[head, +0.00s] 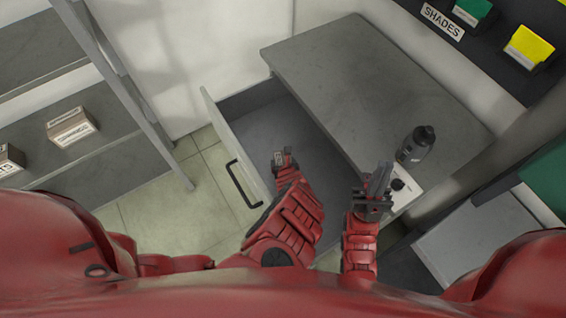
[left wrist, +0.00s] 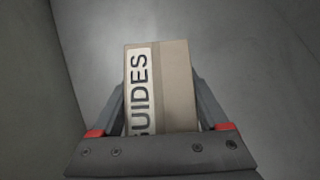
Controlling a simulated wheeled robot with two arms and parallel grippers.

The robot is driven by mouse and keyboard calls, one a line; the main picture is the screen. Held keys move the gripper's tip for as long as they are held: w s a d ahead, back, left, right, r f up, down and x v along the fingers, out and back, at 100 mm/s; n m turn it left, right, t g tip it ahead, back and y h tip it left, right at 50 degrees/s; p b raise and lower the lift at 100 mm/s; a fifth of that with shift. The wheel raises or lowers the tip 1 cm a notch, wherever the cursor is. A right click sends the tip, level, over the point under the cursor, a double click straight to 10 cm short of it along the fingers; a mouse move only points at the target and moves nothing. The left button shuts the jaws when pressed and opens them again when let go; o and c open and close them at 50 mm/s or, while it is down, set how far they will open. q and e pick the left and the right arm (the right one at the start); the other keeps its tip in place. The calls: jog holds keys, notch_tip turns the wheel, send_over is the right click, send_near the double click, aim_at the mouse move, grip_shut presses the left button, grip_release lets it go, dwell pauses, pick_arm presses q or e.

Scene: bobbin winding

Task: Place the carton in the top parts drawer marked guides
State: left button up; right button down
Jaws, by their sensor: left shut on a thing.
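The carton (left wrist: 175,85), light brown with a white label reading GUIDES, is between the fingers of my left gripper (left wrist: 162,108) in the left wrist view. The left gripper (head: 283,157) is shut on it, over the open drawer (head: 262,131) in the head view; there the carton is small and mostly hidden by the gripper. Bare grey drawer floor shows around the carton in the wrist view; I cannot tell if the carton touches it. My right gripper (head: 376,180) is beside the cabinet's front edge, its finger opening unclear.
The grey cabinet top (head: 345,75) holds a dark bottle (head: 416,145) near the right gripper. A shelf (head: 105,145) at left bears cartons, one a brown-and-white box (head: 71,128). A dark rack marked SHADES (head: 442,21) is at upper right. The drawer floor is otherwise clear.

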pick_arm(q)
jog(key=shift+f, duration=0.15)
jog(key=o, duration=1.4)
jog(key=shift+s+r, duration=0.1)
jog(key=shift+r, duration=0.25)
jog(key=p+v, duration=0.7)
jog(key=v, duration=0.3)
jog(key=shift+d+r+p, duration=0.1)
jog(key=shift+p, duration=0.3)
jog(key=shift+p+v, duration=0.3)
jog(key=shift+v, duration=0.45)
jog(key=shift+s, duration=0.1)
